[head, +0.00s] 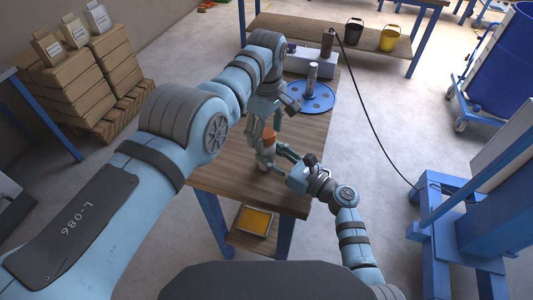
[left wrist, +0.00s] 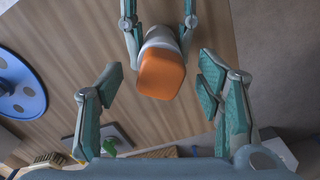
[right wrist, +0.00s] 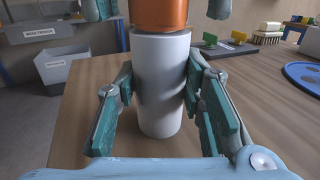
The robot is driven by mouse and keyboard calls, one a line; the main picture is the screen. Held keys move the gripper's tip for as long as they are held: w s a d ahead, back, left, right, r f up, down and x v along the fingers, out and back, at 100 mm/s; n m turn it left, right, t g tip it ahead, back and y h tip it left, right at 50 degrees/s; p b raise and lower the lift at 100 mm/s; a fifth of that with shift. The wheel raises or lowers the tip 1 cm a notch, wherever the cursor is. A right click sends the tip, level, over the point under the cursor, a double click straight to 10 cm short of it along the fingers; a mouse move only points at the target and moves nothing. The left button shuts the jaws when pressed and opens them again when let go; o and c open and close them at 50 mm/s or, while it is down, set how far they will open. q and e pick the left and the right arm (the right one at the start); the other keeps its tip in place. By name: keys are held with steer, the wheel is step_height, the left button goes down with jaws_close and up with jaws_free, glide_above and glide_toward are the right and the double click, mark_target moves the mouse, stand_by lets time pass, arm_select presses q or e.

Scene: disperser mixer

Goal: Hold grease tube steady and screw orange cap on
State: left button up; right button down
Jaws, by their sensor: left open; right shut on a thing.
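The grease tube (right wrist: 160,85) is a pale grey cylinder standing upright on the wooden table. Its orange cap (right wrist: 158,14) sits on top of it, and the cap also shows from above in the left wrist view (left wrist: 161,74). In the head view the cap (head: 269,133) is above the tube (head: 267,152). My right gripper (right wrist: 160,105) is shut on the tube from the side. My left gripper (left wrist: 163,100) is open above the cap, with its fingers apart on either side and not touching it. Whether the cap is threaded cannot be seen.
A blue round plate (head: 304,97) with a grey cylinder (head: 312,75) stands farther back on the table. A grey box and a dark bottle (head: 327,42) are behind it. A yellow-filled tray (head: 255,221) lies on the lower shelf. The table edge is close on the right.

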arm_select(q)
steer(key=shift+f, duration=0.1)
steer(key=c, duration=1.3)
steer(key=m, duration=0.5)
steer(key=shift+c, duration=0.2)
steer(key=m, duration=0.4)
steer(key=shift+m, duration=0.3)
steer(key=m, duration=0.3)
steer(key=shift+m, duration=0.4)
steer(key=m, duration=0.5)
steer(key=shift+f, duration=0.1)
steer(key=o, duration=1.4)
steer(key=shift+c, duration=0.2)
